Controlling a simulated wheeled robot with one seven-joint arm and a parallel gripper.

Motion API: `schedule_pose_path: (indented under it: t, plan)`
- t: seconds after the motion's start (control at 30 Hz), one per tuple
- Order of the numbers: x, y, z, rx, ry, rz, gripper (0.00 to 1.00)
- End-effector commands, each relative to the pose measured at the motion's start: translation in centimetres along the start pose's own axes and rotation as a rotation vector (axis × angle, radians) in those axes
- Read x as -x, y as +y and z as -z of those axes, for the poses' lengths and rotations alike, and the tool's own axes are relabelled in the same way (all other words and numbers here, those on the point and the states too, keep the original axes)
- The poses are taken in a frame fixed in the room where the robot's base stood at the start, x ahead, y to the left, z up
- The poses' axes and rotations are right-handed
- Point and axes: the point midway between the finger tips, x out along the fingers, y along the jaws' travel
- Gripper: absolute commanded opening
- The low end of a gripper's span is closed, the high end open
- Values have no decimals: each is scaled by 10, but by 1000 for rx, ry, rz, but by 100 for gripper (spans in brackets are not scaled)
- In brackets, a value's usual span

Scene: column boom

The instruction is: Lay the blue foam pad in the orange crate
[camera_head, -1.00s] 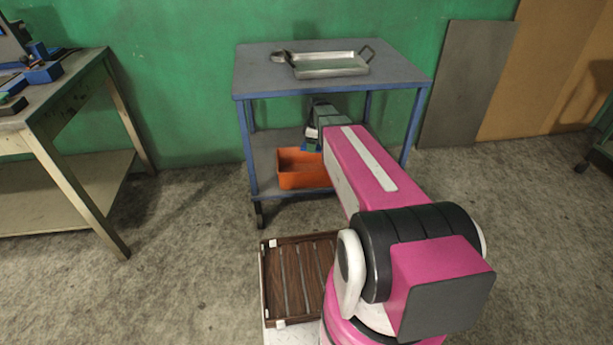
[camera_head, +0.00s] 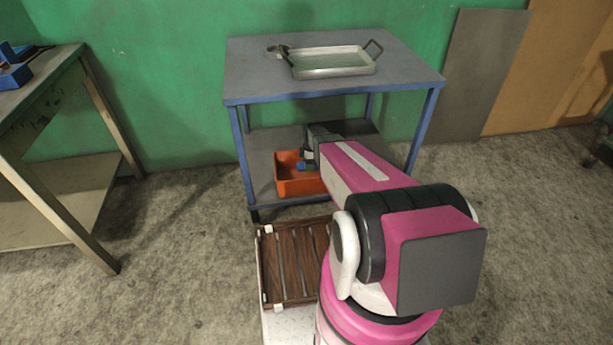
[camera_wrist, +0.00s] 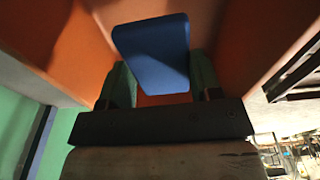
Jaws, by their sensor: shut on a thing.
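The orange crate (camera_head: 299,187) stands on the lower shelf of the blue-framed cart, and its walls fill much of the wrist view (camera_wrist: 256,45). The blue foam pad (camera_wrist: 153,52) is between the fingers of my gripper (camera_wrist: 160,85), which is shut on it. In the wrist view the pad is in front of the orange crate surfaces. In the head view a small bit of the pad (camera_head: 305,166) shows at the crate's opening, with my gripper (camera_head: 308,162) there. I cannot tell whether the pad touches the crate floor. My arm hides the crate's right side.
The cart's top shelf (camera_head: 260,83) is above my gripper and holds a metal tray (camera_head: 332,72). Blue cart legs (camera_head: 243,155) flank the lower shelf. A workbench (camera_head: 50,75) stands at left. Open floor lies between the bench and cart.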

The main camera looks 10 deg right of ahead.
Motion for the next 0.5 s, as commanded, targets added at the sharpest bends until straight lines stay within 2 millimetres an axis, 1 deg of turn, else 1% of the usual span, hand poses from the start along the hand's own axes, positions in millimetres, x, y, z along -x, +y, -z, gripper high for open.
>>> schedule_pose_path:
  t: [0.1,0.2,0.43,0.5]
  plan:
    - [-22,1,-3,0,0,3,36]
    - [-39,1,-5,0,0,2,36]
    - [-59,1,-7,-1,0,1,36]
    - [-68,1,-8,-1,0,1,36]
